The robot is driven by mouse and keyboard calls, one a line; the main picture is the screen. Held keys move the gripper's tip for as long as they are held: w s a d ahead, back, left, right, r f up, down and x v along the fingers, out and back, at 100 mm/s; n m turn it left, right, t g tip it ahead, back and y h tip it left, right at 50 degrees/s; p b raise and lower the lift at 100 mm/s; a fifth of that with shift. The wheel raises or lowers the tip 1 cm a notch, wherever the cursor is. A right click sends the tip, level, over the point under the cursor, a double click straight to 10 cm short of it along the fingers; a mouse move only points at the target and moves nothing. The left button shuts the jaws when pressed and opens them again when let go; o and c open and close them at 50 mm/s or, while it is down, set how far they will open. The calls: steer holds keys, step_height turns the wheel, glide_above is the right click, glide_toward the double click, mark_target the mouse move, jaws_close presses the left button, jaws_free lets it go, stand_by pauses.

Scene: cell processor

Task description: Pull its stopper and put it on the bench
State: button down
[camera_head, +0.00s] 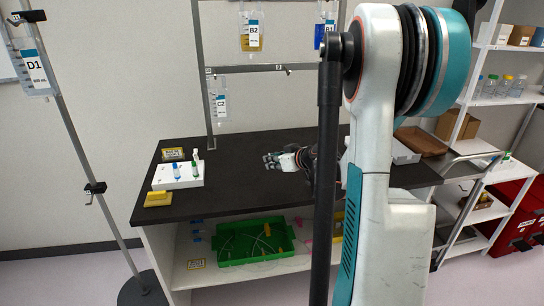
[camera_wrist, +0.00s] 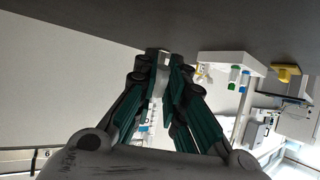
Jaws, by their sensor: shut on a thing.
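My gripper (camera_head: 270,159) is low over the middle of the dark bench (camera_head: 240,195), to the right of the white rack and apart from it. In the wrist view its fingers (camera_wrist: 161,66) are closed together on a small pale piece (camera_wrist: 160,80). The fingers hide most of this piece, so I cannot tell for sure that it is a stopper. The rack also shows in the wrist view (camera_wrist: 228,60).
A yellow block (camera_head: 158,199) lies in front of the rack. Bags B2 (camera_head: 251,32) and C2 (camera_head: 219,101) hang from the frame behind the bench. A green tray (camera_head: 222,242) sits on the lower shelf. The bench between rack and gripper is clear.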

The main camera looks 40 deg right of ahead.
steer(key=shift+s+f, duration=0.15)
steer(key=shift+f, duration=0.3)
steer(key=shift+f+b, duration=2.15)
steer(key=shift+f, duration=0.6)
steer(key=c, duration=1.6)
jaws_free()
steer(key=shift+o, duration=0.2)
steer(key=shift+r, duration=0.1)
steer(key=v, duration=1.1)
steer(key=shift+s+r, duration=0.2)
steer(key=shift+s, duration=0.15)
steer(key=shift+a, duration=0.1)
